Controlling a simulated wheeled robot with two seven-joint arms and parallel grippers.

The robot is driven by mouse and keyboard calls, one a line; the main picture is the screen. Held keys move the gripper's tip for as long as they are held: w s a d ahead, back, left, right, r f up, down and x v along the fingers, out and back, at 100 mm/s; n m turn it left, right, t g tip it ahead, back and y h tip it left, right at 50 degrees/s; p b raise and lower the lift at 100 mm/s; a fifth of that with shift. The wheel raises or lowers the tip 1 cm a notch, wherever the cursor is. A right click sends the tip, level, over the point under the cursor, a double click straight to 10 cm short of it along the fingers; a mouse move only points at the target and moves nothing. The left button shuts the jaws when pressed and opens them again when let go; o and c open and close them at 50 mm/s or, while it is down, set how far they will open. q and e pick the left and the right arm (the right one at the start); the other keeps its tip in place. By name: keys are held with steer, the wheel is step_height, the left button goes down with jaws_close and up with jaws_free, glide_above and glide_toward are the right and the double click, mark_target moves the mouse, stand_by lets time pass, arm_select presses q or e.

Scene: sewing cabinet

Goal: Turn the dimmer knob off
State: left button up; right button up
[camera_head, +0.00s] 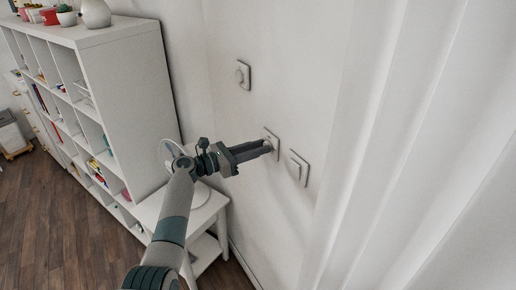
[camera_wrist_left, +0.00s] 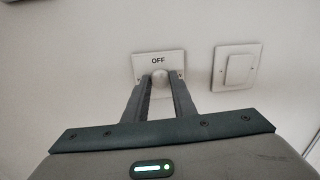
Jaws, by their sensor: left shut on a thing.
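The dimmer knob (camera_wrist_left: 159,78) is a small round light knob on a square white wall plate (camera_wrist_left: 146,61) marked "OFF" above it in the left wrist view. My left gripper (camera_wrist_left: 159,84) has its two fingers on either side of the knob, shut on it. In the head view my left gripper (camera_head: 270,147) reaches the wall at this plate (camera_head: 274,134), and its fingers hide most of the knob there. The knob's exact turn angle cannot be made out. My right gripper is in neither view.
A square rocker switch (camera_wrist_left: 235,66) is on the wall to the right, also in the head view (camera_head: 298,168). Another round-knob plate (camera_head: 243,74) is higher up. A small white table (camera_head: 206,208) and white shelf (camera_head: 130,100) stand left; a white curtain (camera_head: 400,150) hangs right.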

arm_select(q)
steer(key=shift+f, duration=0.2)
steer(key=o, duration=1.1)
steer(key=shift+r, duration=0.1)
steer(key=shift+c, duration=0.2)
steer(key=shift+a, duration=0.1)
steer(key=b+v, duration=0.6)
steer(key=v, duration=1.1)
steer(key=shift+a+b, duration=0.15)
steer(key=shift+b, duration=0.15)
